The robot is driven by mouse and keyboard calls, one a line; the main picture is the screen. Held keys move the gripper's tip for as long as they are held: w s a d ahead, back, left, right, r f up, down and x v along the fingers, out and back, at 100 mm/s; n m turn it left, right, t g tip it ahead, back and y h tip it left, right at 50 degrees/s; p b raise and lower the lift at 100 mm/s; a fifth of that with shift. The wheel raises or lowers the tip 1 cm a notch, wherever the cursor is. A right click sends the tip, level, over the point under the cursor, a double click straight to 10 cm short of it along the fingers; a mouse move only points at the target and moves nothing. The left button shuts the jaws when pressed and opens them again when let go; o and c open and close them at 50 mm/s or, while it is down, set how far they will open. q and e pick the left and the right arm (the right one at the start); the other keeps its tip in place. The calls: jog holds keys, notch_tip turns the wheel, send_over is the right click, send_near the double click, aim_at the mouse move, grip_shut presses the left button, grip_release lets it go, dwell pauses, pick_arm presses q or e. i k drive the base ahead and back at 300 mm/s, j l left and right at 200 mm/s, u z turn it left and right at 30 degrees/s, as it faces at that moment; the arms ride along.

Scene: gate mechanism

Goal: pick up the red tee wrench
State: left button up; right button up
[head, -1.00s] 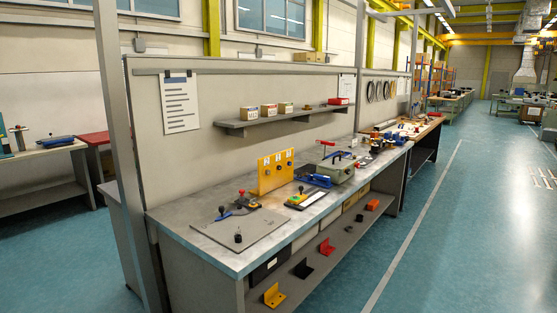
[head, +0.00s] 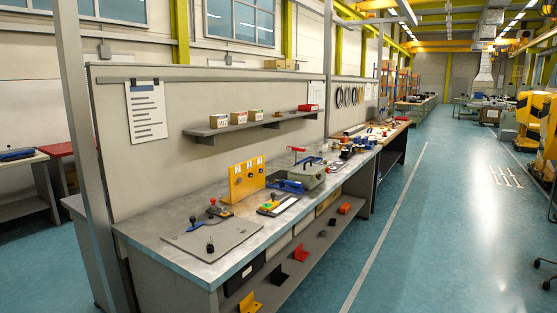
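A small red T-shaped piece (head: 297,149), which looks like the red tee wrench, stands upright on the workbench (head: 150,222). It is behind the grey-green box (head: 309,178) with a dark handle and to the right of the yellow upright plate (head: 247,180). Its lower end is too small to make out. Neither of my grippers is in view.
A grey plate (head: 205,238) with black knobs lies at the bench's near end. A blue device (head: 285,186) sits beside the grey-green box. A shelf (head: 250,128) with small boxes hangs above. The blue floor (head: 430,230) right of the bench is clear.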

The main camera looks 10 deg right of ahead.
aim_at(295, 149)
jog(key=i+l+z, duration=0.35)
jog(key=i, duration=0.25)
jog(key=i+l+z, duration=0.3)
jog(key=i, duration=0.6)
jog(key=i+z, duration=0.25)
jog(key=i, duration=0.6)
jog(key=i+l+u, duration=0.1)
jog(key=i+u, duration=0.4)
jog(key=i+l+u, duration=0.95)
jog(key=i+j, duration=0.05)
jog(key=i, duration=0.05)
